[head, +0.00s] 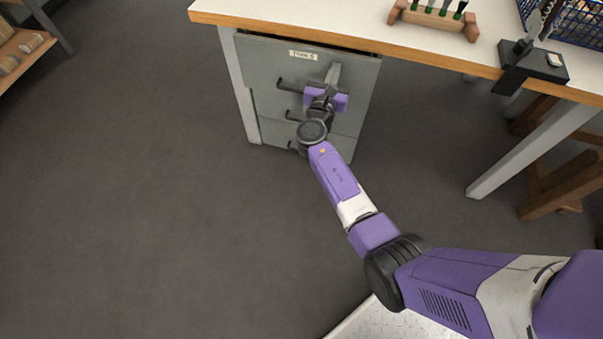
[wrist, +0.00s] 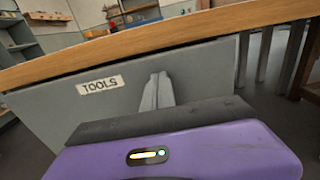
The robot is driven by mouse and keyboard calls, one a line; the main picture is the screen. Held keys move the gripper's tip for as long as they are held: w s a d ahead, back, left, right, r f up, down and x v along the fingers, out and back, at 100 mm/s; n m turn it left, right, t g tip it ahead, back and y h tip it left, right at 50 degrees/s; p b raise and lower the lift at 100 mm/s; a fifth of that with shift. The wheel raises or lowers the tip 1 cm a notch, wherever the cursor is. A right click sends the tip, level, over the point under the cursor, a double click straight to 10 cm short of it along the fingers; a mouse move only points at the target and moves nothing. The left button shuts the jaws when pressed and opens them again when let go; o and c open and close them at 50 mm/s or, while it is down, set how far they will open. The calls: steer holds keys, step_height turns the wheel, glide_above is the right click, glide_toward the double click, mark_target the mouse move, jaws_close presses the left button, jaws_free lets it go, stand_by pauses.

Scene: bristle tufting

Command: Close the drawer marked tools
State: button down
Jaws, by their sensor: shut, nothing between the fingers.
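The drawer marked tools (head: 265,60) is the top grey drawer of a cabinet under the workbench, with a white label reading TOOLS. Its front also fills the middle of the wrist view (wrist: 60,110). In the head view its front stands a little out, with a dark gap under the bench edge. My gripper (head: 333,74) is shut and empty, its fingertips at the drawer front, right of the label. The fingers also show in the wrist view (wrist: 157,90); I cannot tell whether they touch the front. The dark bar handle (head: 291,86) is partly hidden by my gripper.
The workbench (head: 300,29) overhangs the cabinet with its wooden edge close above my gripper. A wooden block with tufts (head: 436,18) and a black clamp-like fixture (head: 533,60) are on top. Lower drawers sit below. The floor (head: 130,180) at left is clear.

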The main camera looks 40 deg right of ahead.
mark_target(340, 57)
steer(key=b+x, duration=0.1)
steer(key=x, duration=0.4)
steer(key=shift+w+d+b, duration=0.1)
steer(key=shift+d+b, duration=0.05)
steer(key=shift+b, duration=0.25)
steer(key=shift+w+d+r, duration=0.1)
steer(key=shift+r, duration=0.05)
steer(key=shift+d, duration=0.1)
